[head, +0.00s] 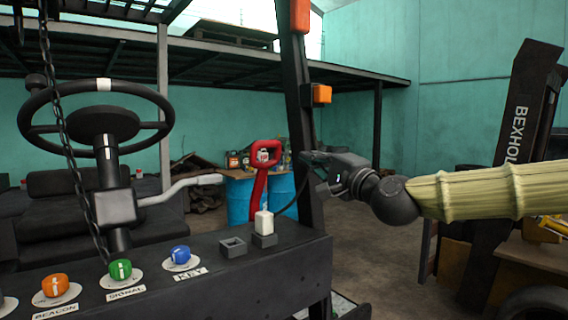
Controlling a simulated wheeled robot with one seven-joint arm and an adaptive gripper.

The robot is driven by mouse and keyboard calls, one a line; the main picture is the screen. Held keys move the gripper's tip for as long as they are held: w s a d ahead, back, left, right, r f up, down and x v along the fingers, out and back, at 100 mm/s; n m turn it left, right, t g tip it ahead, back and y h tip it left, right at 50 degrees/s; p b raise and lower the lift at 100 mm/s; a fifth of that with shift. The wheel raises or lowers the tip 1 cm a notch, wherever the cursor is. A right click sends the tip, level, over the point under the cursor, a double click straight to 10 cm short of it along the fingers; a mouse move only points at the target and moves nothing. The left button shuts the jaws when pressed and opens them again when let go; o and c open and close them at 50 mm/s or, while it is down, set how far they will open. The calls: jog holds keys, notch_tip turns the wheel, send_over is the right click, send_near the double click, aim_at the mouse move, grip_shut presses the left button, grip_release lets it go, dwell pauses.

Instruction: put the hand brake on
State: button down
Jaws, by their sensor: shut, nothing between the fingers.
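A red lever with a loop handle (265,155), which looks like the hand brake, rises behind the right part of the black dashboard. It stands nearly upright, its top tilted slightly to the right. My gripper (308,160) is shut and empty, just right of the red loop at about its height. It appears apart from the handle, though the depth between them is hard to judge. The dark post partly overlaps the view around my fingers.
The dashboard (290,262) carries blue, green and orange knobs, a white block (264,222) and an empty square socket (233,246). A steering wheel (100,85), a grey lever (185,187) and a hanging chain are at left. The dark post (300,110) stands beside my gripper.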

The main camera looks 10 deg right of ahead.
aim_at(274, 145)
jog(key=f+b, duration=0.1)
jog(key=s+f+t+y+b, duration=0.1)
jog(key=f+b, duration=0.1)
jog(key=s+f+t+y+b, duration=0.1)
jog(key=f, duration=0.1)
jog(key=shift+s+a+f+n+b, duration=0.2)
jog(key=shift+n+b, duration=0.1)
jog(key=shift+b, duration=0.1)
jog(key=shift+w+r, duration=0.1)
jog(key=shift+w, duration=0.05)
jog(key=p+x, duration=0.4)
jog(key=x, duration=1)
jog(key=shift+r+p, duration=0.1)
jog(key=shift+p, duration=0.2)
jog(key=shift+a, duration=0.1)
